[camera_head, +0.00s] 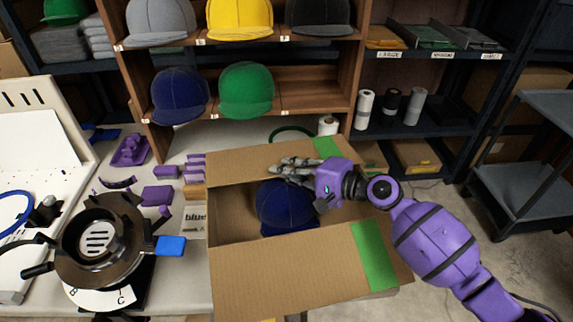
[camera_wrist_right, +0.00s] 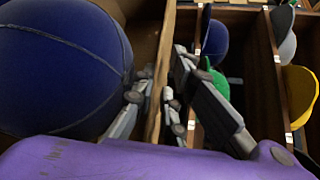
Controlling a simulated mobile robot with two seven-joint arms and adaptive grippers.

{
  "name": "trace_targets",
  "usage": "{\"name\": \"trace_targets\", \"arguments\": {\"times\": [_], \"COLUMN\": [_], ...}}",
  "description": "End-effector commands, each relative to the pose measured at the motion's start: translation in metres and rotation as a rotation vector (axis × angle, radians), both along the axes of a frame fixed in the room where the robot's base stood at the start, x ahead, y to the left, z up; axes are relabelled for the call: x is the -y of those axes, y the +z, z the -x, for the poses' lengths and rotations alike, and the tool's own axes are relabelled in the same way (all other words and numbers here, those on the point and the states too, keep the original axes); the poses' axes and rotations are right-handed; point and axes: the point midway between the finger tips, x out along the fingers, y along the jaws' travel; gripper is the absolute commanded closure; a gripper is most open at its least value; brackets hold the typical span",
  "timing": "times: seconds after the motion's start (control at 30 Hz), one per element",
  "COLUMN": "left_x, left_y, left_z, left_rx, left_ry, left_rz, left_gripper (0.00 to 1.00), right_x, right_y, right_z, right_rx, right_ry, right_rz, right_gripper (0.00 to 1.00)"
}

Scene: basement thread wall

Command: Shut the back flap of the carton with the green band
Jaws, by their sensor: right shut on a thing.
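The carton (camera_head: 229,212) stands open on the white table, with a dark blue cap (camera_head: 284,205) inside. The cap also shows large in the wrist view (camera_wrist_right: 55,65). The back flap (camera_head: 238,167) is open at the far side and has a green band (camera_head: 327,147) near its right end. The front flap (camera_head: 285,270) is open toward me, with a green band (camera_head: 374,255). My right gripper (camera_head: 283,168) reaches over the carton from the right. In the wrist view, its fingers (camera_wrist_right: 158,108) are on both sides of the back flap's edge (camera_wrist_right: 157,85), shut on it. My left gripper is out of view.
A wooden shelf of caps (camera_head: 215,85) stands behind the carton. A cap press (camera_head: 97,240) and purple pieces (camera_head: 157,195) are on the table at left. Rolls (camera_head: 388,105) stand on a dark shelf at back right. A grey cart (camera_head: 530,170) is at far right.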

Motion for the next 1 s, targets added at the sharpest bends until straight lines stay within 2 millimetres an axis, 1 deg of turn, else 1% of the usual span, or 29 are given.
{"name": "trace_targets", "arguments": {"times": [0.03,0.2,0.23,0.3,0.53,0.63,0.77,1.0], "left_x": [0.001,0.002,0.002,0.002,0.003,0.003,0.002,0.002], "left_y": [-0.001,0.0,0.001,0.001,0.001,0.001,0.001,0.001], "left_z": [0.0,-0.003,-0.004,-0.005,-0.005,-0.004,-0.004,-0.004], "left_rx": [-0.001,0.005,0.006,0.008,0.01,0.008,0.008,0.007], "left_ry": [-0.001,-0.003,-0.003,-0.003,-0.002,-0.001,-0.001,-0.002], "left_rz": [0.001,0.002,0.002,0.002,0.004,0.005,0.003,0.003], "left_gripper": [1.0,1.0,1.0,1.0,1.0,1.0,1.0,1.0], "right_x": [0.0,0.0,0.0,-0.001,0.0,0.004,0.019,0.06], "right_y": [-0.015,-0.014,-0.014,-0.013,-0.008,-0.007,-0.003,0.008], "right_z": [0.005,0.005,0.005,0.005,0.003,0.005,0.016,0.046], "right_rx": [-0.03,-0.03,-0.03,-0.028,-0.018,-0.017,-0.017,-0.021], "right_ry": [0.005,0.006,0.006,0.006,0.004,0.003,0.003,0.002], "right_rz": [0.005,0.006,0.006,0.006,0.004,0.004,0.005,0.007], "right_gripper": [1.0,1.0,0.85,0.78,0.78,0.78,0.78,0.78]}}
